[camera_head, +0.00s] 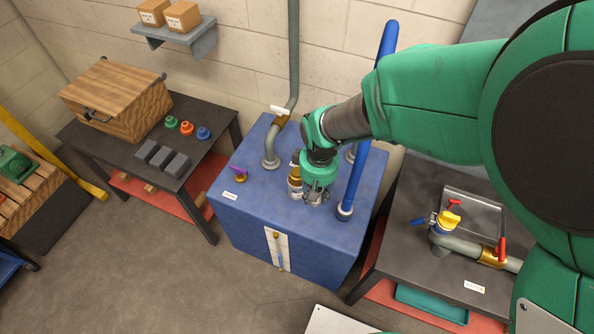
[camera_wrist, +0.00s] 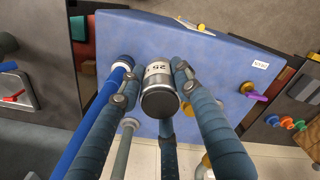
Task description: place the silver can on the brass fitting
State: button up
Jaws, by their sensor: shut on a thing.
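The silver can (camera_wrist: 160,98), with a white label marked with a number, sits between the fingers of my gripper (camera_wrist: 155,82) in the wrist view. A bit of brass (camera_wrist: 187,108) also shows beside the can in the wrist view. Whether the can touches anything below it cannot be told.
The blue cabinet (camera_head: 240,205) carries a purple-handled valve (camera_head: 239,175), a grey pipe (camera_head: 270,158) and a tall blue pipe (camera_head: 356,180) close right of my gripper. A dark table (camera_head: 415,265) with valves stands right. Another table (camera_head: 110,148) with a wooden box stands left.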

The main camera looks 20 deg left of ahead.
jog(key=shift+s+a, duration=0.3)
jog(key=shift+s, duration=0.25)
jog(key=shift+w, duration=0.1)
send_over(297, 171)
jog(key=shift+f+b, duration=0.35)
jog(key=shift+f, duration=0.4)
jog(key=shift+f, duration=1.75)
jog(key=shift+f, duration=0.15)
